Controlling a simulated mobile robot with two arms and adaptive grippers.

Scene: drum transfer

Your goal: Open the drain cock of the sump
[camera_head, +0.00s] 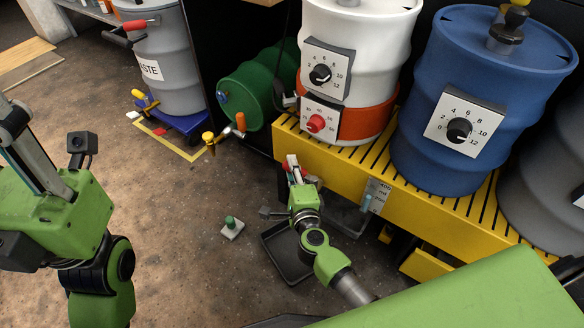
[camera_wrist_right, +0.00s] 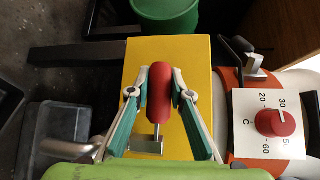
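The yellow sump (camera_head: 420,222) is a slatted pallet under the drums. Its yellow end also shows in the right wrist view (camera_wrist_right: 190,53). The drain cock's red handle (camera_wrist_right: 158,88) stands out there, with a metal fitting (camera_wrist_right: 146,143) below it. My right gripper (camera_head: 293,163) is at the near left part of the sump. In the right wrist view its teal-padded fingers (camera_wrist_right: 160,82) lie on both sides of the red handle and appear closed on it. In the head view the handle is largely hidden by the gripper. My left arm is at the left; its fingers do not show.
A dark tray (camera_head: 287,262) lies on the floor below my right gripper. A small block with a green knob (camera_head: 231,227) is left of it. White-orange (camera_head: 355,45) and blue (camera_head: 478,110) drums stand on the sump.

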